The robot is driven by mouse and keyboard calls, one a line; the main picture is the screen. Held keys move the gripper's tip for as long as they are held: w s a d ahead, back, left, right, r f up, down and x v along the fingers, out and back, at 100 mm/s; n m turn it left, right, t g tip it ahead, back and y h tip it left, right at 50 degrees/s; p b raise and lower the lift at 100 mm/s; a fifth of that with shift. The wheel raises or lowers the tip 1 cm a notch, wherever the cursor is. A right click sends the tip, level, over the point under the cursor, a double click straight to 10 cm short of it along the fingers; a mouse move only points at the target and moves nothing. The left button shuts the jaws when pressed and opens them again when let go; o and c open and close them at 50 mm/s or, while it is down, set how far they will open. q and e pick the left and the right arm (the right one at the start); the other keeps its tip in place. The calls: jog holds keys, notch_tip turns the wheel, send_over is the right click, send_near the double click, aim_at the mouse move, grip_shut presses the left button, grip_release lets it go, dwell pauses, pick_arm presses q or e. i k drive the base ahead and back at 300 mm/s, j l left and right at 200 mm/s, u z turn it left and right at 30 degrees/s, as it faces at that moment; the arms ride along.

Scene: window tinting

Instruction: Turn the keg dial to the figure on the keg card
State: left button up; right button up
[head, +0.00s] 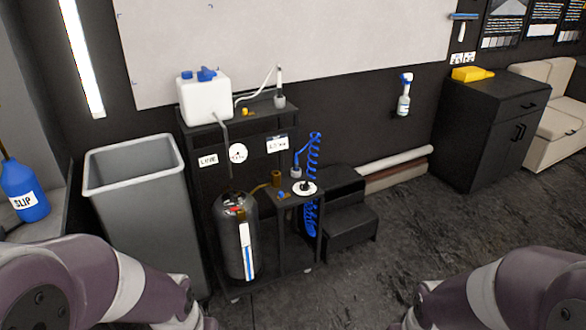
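A dark keg (232,258) with a white and blue strip down its front stands upright at the lower part of a black cart (283,218). Small red and brass-coloured fittings sit on its top. A round white dial-like disc (238,153) is on the cart's upper front. A white card (208,161) is left of it and another card (277,144) is right of it; their lettering is too small to read surely. A second round white disc (304,188) lies on the cart's lower shelf. Only my arms show at the bottom corners; both grippers are out of view.
A white tank (204,98) with blue caps stands on the cart top. A grey bin (135,165) is close on the left. Black steps (350,222) and a blue coiled hose (314,160) are on the right. Open floor (400,240) lies right of the steps.

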aim_at(305, 186)
jog(key=i+l, duration=0.2)
jog(key=i, duration=0.3)
jog(key=i+l, duration=0.2)
jog(key=i, duration=0.25)
jog(key=i+l, duration=0.25)
jog(key=i, duration=0.25)
jog(key=i+l, duration=0.2)
jog(key=i, duration=0.25)
jog(key=i+l, duration=0.2)
jog(key=i, duration=0.3)
jog(key=i+l, duration=0.2)
jog(key=i, duration=0.25)
jog(key=l+z, duration=0.05)
